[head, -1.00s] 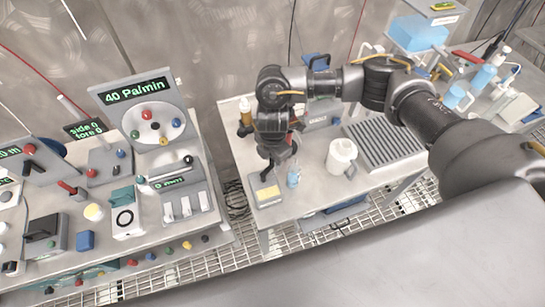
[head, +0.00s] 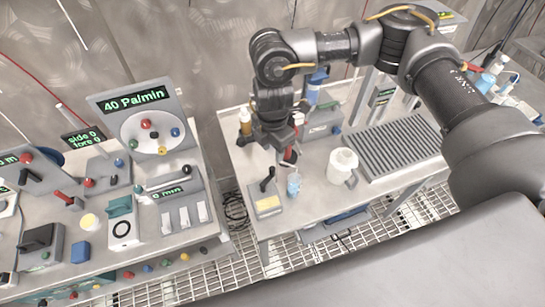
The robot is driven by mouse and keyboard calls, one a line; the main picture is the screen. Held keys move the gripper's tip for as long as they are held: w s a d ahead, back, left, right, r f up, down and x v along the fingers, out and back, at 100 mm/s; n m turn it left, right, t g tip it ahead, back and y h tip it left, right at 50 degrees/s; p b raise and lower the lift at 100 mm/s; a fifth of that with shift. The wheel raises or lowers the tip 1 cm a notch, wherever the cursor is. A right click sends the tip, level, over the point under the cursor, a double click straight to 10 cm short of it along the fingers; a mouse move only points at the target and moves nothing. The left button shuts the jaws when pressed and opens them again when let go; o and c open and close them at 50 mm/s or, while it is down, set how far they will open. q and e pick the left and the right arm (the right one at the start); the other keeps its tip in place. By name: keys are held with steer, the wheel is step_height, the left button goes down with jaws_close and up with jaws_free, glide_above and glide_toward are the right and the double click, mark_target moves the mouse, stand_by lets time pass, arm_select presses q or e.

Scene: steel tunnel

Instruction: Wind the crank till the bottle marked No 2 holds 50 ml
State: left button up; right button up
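A small grey unit with a black crank handle (head: 267,180) and a yellowish plate (head: 267,203) stands at the front left of the right-hand table (head: 310,210). A small bottle with blue contents (head: 293,184) stands just right of it; its marking and level are too small to read. My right gripper (head: 286,156) points down, above and behind the crank and bottle, and looks apart from the crank handle. Its fingers are dark and small here, so their opening cannot be told. My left gripper is not in view.
A white jug (head: 341,166) stands right of the bottle, before a ribbed grey tray (head: 400,140). An amber bottle (head: 245,121) is at the back left. The control bench (head: 150,248) on the left carries dials, levers and displays. A gap with grating separates the tables.

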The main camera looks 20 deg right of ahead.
steer(key=shift+r, duration=0.35)
